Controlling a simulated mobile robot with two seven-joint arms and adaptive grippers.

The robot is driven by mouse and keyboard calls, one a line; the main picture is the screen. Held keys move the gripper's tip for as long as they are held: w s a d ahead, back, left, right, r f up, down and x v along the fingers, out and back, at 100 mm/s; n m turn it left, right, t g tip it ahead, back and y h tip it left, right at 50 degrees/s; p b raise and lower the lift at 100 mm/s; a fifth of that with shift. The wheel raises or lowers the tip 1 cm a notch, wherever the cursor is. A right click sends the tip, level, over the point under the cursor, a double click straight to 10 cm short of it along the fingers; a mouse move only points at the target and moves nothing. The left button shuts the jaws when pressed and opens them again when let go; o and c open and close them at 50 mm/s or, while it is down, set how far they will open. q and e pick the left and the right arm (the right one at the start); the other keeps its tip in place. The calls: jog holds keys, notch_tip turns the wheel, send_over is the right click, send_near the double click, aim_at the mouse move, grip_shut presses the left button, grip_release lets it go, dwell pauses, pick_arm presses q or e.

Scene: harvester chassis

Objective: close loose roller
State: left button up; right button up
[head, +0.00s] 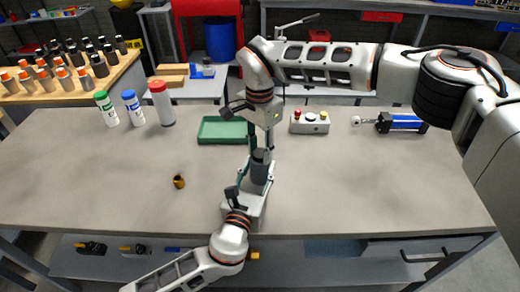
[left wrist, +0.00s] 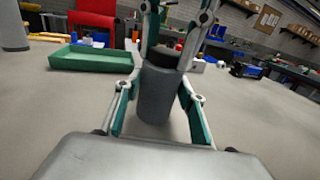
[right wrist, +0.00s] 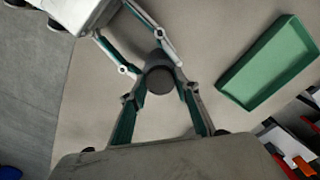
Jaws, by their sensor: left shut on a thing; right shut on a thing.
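The roller (head: 261,168) is a grey cylinder with a darker top, roughly upright near the front middle of the table. It shows large in the left wrist view (left wrist: 157,97), and its dark round top end shows in the right wrist view (right wrist: 159,80). My left gripper (head: 257,178) is shut on the grey body from the front. My right gripper (head: 262,150) reaches down from above and is shut on the dark top. I cannot tell whether the roller's base touches the table.
A small brass ring (head: 179,181) lies left on the table (head: 95,170). A green tray (head: 222,131) and a button box (head: 310,123) stand behind the grippers. Bottles (head: 161,103) stand back left; a blue cylinder (head: 404,122) lies back right. The front right is clear.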

jog(key=shift+r, duration=0.4)
dwell(0.8)
jog(key=shift+s+d+f, duration=0.1)
jog(key=shift+d+f, duration=0.05)
jog(key=shift+f, duration=0.85)
dwell(0.5)
jog(key=shift+r, duration=0.4)
dwell(0.3)
jog(key=shift+r, duration=0.55)
dwell(0.6)
jog(key=shift+f, duration=0.9)
dwell(0.5)
jog(key=o, duration=0.5)
dwell(0.6)
